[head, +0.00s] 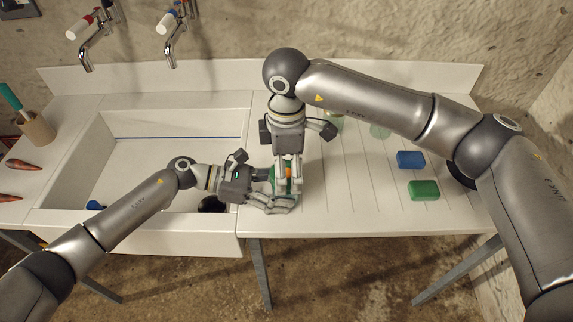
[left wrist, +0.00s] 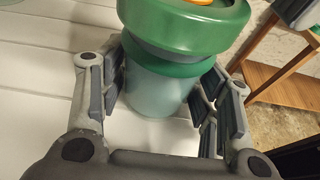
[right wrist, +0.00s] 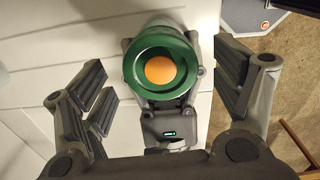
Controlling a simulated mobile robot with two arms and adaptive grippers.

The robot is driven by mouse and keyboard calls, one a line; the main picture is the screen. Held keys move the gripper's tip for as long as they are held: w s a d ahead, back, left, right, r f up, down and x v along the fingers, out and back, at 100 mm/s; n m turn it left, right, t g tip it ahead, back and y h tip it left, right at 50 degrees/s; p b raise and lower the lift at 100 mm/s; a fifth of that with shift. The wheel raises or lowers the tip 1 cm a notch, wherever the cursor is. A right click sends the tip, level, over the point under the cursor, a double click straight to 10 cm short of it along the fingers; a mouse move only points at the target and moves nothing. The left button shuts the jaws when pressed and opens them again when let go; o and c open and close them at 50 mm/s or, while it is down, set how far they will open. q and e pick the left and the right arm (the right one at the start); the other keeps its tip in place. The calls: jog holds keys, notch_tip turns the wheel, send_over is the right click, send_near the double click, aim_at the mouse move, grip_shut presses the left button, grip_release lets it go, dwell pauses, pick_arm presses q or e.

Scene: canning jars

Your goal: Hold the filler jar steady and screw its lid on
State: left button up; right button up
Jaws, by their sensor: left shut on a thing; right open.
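The filler jar (left wrist: 155,95) is pale, see-through green and stands upright near the counter's front edge, beside the sink. A green lid (right wrist: 162,68) with an orange centre sits on top; the left wrist view shows it over a dark gap and a green band around the jar. I cannot tell how far it is threaded. My left gripper (left wrist: 163,85) is shut on the jar body from the side. My right gripper (right wrist: 165,85) points down from above, open, with its fingers on either side of the lid and apart from it. In the head view the fingers mostly hide the jar.
A white sink (head: 160,128) lies left. Blue (head: 410,159) and green (head: 424,191) blocks lie on the grooved counter at right. Pale green glass (head: 380,131) stands behind my right arm. Taps (head: 92,45) stick out from the back wall. A brush pot (head: 38,129) stands far left.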

pick_arm(q)
jog(key=shift+f, duration=0.1)
jog(key=shift+r, duration=0.2)
pick_arm(e)
notch_tip(320, 180, up, 12)
dwell(0.3)
jog(key=shift+f, duration=0.1)
pick_arm(q)
jog(key=o, duration=1)
jog(key=shift+o, duration=0.2)
